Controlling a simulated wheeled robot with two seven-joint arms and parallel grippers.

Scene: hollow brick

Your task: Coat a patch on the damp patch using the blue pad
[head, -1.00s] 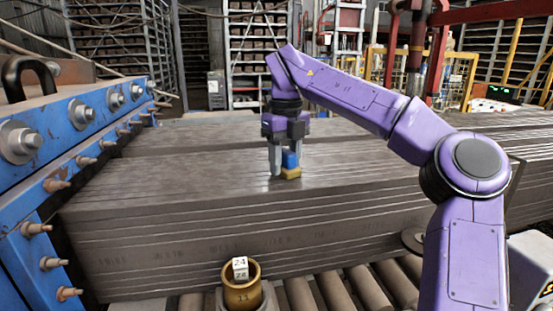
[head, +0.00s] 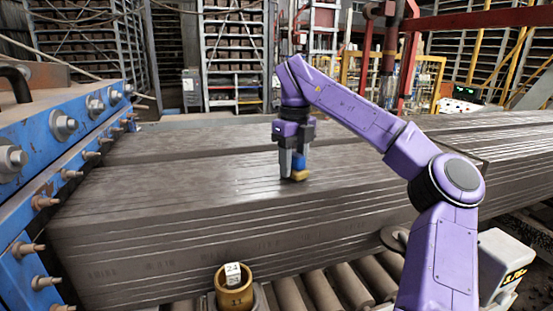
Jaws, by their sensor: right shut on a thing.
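My right gripper (head: 292,166) points down over the top of the grey clay slab (head: 180,185). It is shut on the blue pad (head: 299,160), which has a yellow lower layer. The pad's underside is low at the slab's top face and seems to touch it, though a small gap cannot be ruled out. A darker, shiny area lies on the slab top around and left of the pad; I cannot make out a clear edge of the damp patch. My left gripper is not in view.
A blue bolted machine frame (head: 70,130) stands along the left. A brass pot (head: 236,291) with a white numbered block (head: 233,274) stands before the slab, near metal rollers (head: 325,290). Racks and red and yellow frames stand behind. The slab top left of the pad is clear.

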